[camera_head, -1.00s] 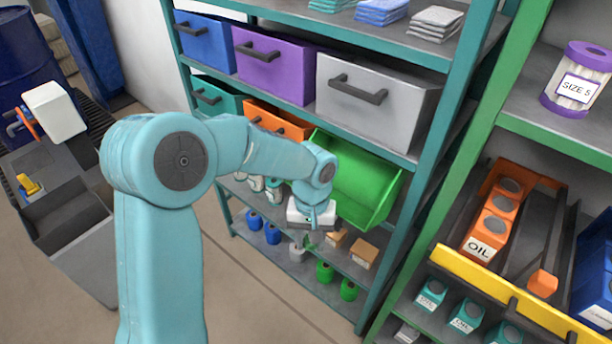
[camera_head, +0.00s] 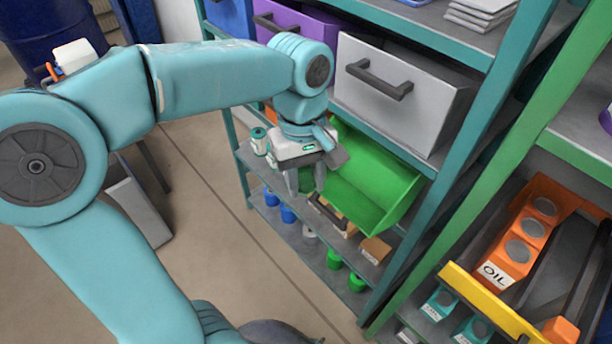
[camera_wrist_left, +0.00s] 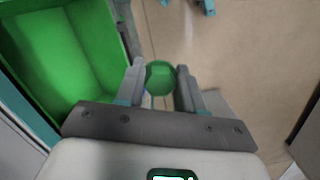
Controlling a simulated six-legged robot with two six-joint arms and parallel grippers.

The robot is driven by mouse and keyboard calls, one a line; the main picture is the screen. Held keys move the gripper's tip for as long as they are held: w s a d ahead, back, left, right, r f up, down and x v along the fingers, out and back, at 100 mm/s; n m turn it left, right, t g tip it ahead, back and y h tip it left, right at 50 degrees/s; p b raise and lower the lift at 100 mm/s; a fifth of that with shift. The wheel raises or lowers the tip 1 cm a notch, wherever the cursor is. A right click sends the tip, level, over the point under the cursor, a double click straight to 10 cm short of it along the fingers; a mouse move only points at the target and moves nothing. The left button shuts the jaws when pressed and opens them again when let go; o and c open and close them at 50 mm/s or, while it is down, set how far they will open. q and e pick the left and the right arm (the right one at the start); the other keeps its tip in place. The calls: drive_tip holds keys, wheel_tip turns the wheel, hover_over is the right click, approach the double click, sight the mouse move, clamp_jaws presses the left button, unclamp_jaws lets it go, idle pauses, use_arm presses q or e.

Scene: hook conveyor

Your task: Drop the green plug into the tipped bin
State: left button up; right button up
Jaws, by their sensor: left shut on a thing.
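The green plug (camera_wrist_left: 160,78) is small and round and sits between the fingers of my left gripper (camera_wrist_left: 160,70) in the left wrist view. In the head view my left gripper (camera_head: 306,183) is shut on it, and the plug is mostly hidden by the fingers. The tipped bin (camera_head: 372,178) is bright green and leans out of the rack with its open top facing outward. The gripper is just left of the bin, near its front edge and dark handle. In the wrist view the bin (camera_wrist_left: 62,45) lies left of the plug, so the plug appears beside the opening.
A grey drawer bin (camera_head: 395,95) juts out above the green bin, and a purple bin (camera_head: 300,22) is left of it. A teal rack post (camera_head: 480,130) stands to the right. Small blue and green items stand on the lower shelf (camera_head: 300,245). Open floor lies left.

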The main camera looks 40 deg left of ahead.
use_arm(q)
drive_tip(key=w+f, duration=0.2)
drive_tip(key=w, duration=0.6)
drive_tip(key=shift+w+d+f+p, duration=0.35)
drive_tip(key=shift+d+p, duration=0.05)
drive_tip(key=shift+p, duration=0.05)
drive_tip(key=o, duration=1.1)
drive_tip(key=shift+s, duration=0.1)
